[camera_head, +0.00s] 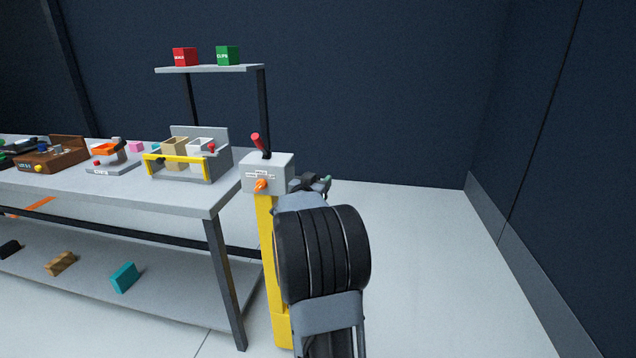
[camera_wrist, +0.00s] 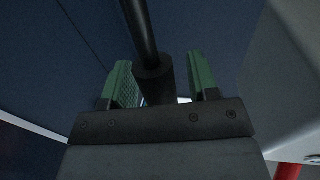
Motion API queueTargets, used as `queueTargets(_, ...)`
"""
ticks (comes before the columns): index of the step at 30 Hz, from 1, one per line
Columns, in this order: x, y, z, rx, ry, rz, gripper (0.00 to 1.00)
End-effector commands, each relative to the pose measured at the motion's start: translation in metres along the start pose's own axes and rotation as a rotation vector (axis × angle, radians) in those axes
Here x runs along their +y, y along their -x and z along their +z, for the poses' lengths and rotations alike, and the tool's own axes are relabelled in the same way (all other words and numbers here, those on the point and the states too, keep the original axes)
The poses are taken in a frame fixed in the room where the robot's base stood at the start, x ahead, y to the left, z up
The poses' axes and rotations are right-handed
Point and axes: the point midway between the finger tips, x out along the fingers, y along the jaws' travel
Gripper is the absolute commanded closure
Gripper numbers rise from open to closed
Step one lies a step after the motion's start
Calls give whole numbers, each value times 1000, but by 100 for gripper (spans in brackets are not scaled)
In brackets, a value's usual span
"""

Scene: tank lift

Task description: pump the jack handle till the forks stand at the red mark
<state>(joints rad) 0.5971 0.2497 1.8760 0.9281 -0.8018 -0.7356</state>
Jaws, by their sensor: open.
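A grey box (camera_head: 267,173) with an orange knob (camera_head: 260,184) and a red-tipped lever (camera_head: 257,140) sits on a yellow post (camera_head: 268,235) beside the bench. My gripper (camera_head: 322,183) is just right of the box, largely hidden behind my own arm. In the wrist view my gripper (camera_wrist: 160,62) is open, with green pads. A dark rod (camera_wrist: 147,35) runs between the pads, with a gap visible on each side. I cannot tell for certain whether this rod is the jack handle. The forks and the red mark cannot be made out.
A bench (camera_head: 190,197) on the left bears several devices. A raised shelf (camera_head: 205,69) holds a red box (camera_head: 185,57) and a green box (camera_head: 228,55). Blocks lie on the lower shelf. The floor (camera_head: 430,260) on the right is clear up to the dark wall.

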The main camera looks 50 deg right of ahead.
Motion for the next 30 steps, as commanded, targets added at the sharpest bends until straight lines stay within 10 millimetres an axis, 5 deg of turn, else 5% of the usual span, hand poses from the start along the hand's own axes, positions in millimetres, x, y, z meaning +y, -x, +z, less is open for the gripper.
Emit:
queueTargets(11,0,-3,0,1,0,0,46)
queueTargets(27,0,-3,0,1,0,0,98)
queueTargets(30,0,-3,0,1,0,0,100)
